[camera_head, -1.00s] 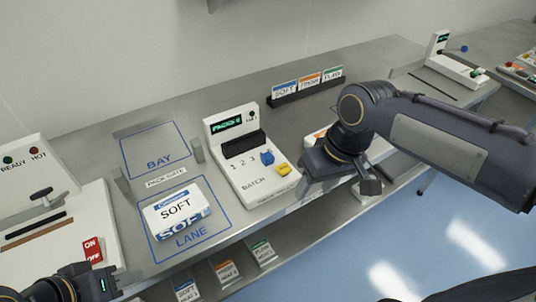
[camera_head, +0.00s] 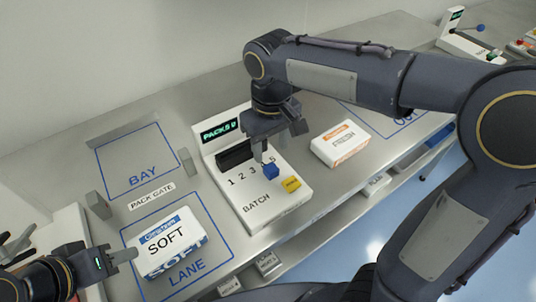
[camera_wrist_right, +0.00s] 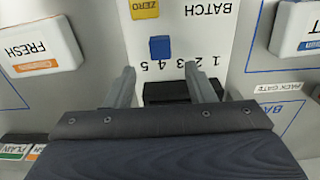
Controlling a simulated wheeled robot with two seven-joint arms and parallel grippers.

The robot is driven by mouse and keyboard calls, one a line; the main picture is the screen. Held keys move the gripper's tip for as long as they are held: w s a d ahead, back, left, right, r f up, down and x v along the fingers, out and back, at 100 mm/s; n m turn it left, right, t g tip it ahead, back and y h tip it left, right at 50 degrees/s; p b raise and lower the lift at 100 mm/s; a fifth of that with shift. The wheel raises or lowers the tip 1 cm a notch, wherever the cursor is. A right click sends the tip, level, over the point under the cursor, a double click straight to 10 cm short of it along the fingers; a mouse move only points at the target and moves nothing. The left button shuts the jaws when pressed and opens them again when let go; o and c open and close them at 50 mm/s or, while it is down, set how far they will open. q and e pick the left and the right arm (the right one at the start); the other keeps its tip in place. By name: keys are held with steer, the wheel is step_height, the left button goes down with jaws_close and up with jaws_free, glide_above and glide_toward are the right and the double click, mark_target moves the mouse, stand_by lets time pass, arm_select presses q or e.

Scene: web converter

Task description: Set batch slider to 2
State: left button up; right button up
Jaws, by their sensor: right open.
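The white batch console (camera_head: 258,205) carries a printed scale 1 to 5, a blue slider knob (camera_head: 271,172) and a yellow ZERO button (camera_head: 291,184). In the right wrist view the scale appears upside down, and the blue knob (camera_wrist_right: 160,47) sits by the 4 and 5 end. My right gripper (camera_head: 279,143) is over the console's upper part, open and empty. In the right wrist view its fingers (camera_wrist_right: 160,80) are spread to either side of the knob's line, with the knob just beyond the tips. My left gripper (camera_head: 121,256) is at the lower left; its jaw opening is unclear.
A SOFT pack (camera_head: 166,243) lies in the LANE outline, left of the console. A FRESH pack (camera_head: 341,143) lies to its right. Pack gate posts (camera_head: 188,162) stand near the console. The BAY outline (camera_head: 135,160) is empty. The console's display (camera_head: 219,130) is lit.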

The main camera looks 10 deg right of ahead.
mark_target(271, 167)
step_height(271, 167, down, 7)
steer(key=shift+s+r, duration=0.15)
jaws_close()
stand_by(0.5)
